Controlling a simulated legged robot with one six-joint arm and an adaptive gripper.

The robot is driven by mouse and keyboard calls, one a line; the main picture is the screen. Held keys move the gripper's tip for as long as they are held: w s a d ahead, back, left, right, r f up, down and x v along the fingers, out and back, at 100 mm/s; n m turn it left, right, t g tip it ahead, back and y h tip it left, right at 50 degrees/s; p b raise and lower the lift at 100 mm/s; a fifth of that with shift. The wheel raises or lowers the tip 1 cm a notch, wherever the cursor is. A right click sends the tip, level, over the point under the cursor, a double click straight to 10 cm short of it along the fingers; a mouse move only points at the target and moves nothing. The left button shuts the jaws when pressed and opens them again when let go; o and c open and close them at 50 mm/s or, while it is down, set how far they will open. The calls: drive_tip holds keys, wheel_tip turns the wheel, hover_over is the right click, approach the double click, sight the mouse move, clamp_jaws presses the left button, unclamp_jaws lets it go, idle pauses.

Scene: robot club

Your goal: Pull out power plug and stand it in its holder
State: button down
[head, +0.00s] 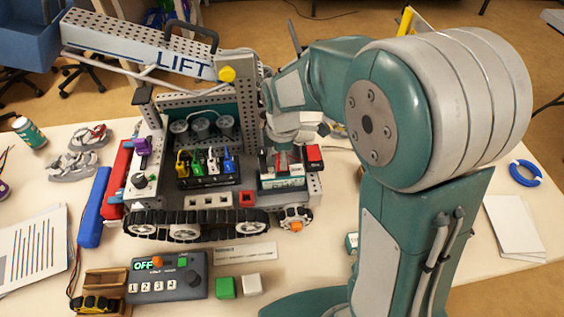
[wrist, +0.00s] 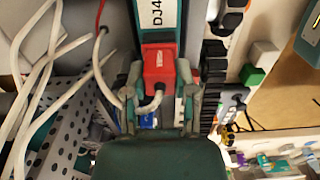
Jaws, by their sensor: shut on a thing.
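The red power plug (wrist: 159,68) sits between my gripper's (wrist: 160,90) two fingers in the wrist view, at the end of a labelled battery pack (wrist: 157,18). A light cable curves from it. In the head view my gripper (head: 286,148) points down over the right end of the tracked rover (head: 200,228), with a bit of the red plug (head: 283,160) showing above the labelled pack (head: 282,183). I cannot tell whether the plug is still seated.
Yellow, green, white and blue plugs stand in a black block (head: 208,180) left of my gripper. A lift arm (head: 140,45) reaches over the rover's back left. A control box (head: 167,276) reading OFF stands in front. White cables (wrist: 35,85) run at left in the wrist view.

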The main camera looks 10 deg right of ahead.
drive_tip(key=shift+r, duration=2.15)
drive_tip(key=shift+r, duration=0.85)
